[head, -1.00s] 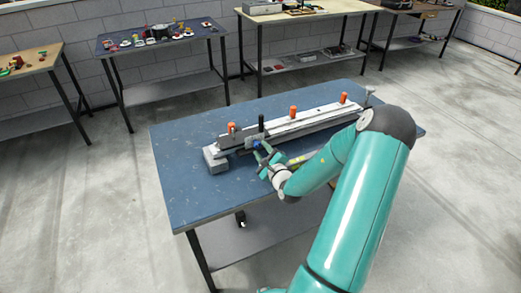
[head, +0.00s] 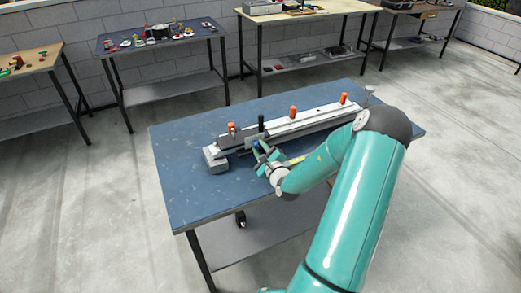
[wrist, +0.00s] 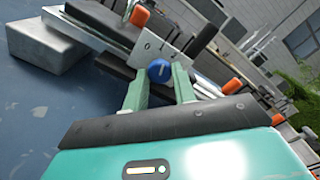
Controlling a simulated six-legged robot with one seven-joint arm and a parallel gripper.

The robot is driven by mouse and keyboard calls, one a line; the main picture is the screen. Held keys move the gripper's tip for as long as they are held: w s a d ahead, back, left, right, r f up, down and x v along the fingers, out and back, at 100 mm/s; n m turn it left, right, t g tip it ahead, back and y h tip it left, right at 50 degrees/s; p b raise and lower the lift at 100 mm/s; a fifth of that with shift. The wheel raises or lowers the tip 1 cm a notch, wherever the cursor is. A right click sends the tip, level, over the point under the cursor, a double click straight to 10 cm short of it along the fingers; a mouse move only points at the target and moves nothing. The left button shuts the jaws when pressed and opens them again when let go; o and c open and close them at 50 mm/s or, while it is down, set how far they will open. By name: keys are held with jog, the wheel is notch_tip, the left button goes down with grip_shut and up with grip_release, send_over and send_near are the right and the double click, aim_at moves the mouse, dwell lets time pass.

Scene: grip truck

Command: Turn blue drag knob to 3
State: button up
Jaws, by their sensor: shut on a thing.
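The blue drag knob (wrist: 159,71) sits on a pale plate (wrist: 146,45) at the near side of a long grey slider device (head: 300,122). Small dark marks show on the plate, but I cannot read a number. A light line shows on the knob's face. My gripper (wrist: 160,76) has one green finger on each side of the knob and is shut on it. In the head view my gripper (head: 262,151) is at the device's left part, and the knob is mostly hidden by the fingers.
The device lies on a blue table (head: 190,190). Orange knobs (head: 292,111) and a black upright handle (head: 261,123) rise from it close to my gripper. A grey end block (wrist: 45,45) stands at its left end. The table's front left is clear.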

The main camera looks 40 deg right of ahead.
jog(key=m, duration=1.3)
jog(key=shift+m, duration=0.4)
jog(key=shift+s, duration=0.1)
jog(key=o, duration=0.7)
jog(key=v, duration=1.3)
jog(key=shift+s+a, duration=0.2)
jog(key=shift+s, duration=0.1)
